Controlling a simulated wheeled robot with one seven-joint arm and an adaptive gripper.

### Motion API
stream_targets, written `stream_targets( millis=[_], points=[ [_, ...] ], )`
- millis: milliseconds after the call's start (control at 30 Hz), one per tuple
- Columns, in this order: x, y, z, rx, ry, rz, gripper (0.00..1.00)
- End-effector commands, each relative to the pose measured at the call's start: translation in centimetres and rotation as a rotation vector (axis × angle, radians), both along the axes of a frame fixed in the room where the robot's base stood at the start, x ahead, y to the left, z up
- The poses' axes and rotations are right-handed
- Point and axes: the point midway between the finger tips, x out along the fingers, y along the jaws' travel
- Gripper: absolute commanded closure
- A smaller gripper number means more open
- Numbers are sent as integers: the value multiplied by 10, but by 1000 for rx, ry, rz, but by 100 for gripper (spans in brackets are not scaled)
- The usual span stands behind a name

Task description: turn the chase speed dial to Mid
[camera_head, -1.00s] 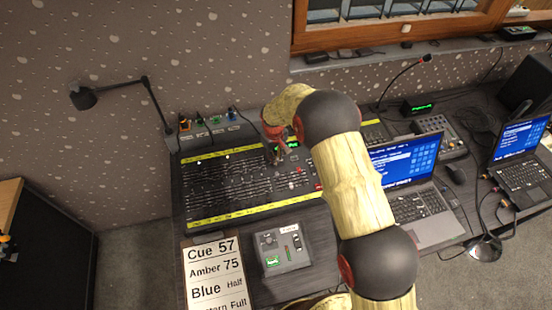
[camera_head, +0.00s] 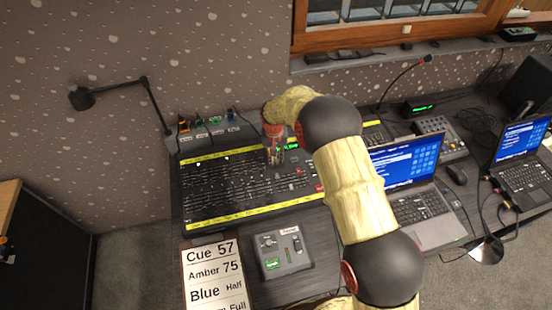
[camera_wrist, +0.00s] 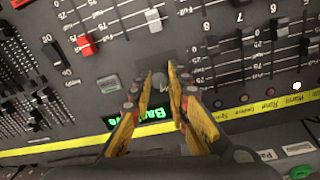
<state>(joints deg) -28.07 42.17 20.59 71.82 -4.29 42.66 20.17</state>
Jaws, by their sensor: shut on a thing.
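A small round grey dial (camera_wrist: 160,82) stands on the black lighting console, between my fingertips in the wrist view. Its label and any Mid mark are hidden or too small to read. My gripper (camera_wrist: 160,76) is shut on this dial, with yellow and dark fingers on its two sides. In the head view my gripper (camera_head: 275,158) points down at the right part of the console (camera_head: 230,212), and the dial is hidden there behind the fingers. A green lit display (camera_wrist: 150,114) lies just beside the fingers, partly covered by them.
A small grey control box (camera_head: 283,262) and a cue sign (camera_head: 214,282) stand in front. An open laptop (camera_head: 412,165) is to the right.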

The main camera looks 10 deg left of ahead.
Motion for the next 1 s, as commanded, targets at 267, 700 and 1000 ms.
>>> stream_targets(
  millis=[267,700,1000],
  points=[
    [0,1,0,2,0,-8,100],
    [0,1,0,1,0,-7,68],
    [0,0,0,0,0,-7,64]
  ],
)
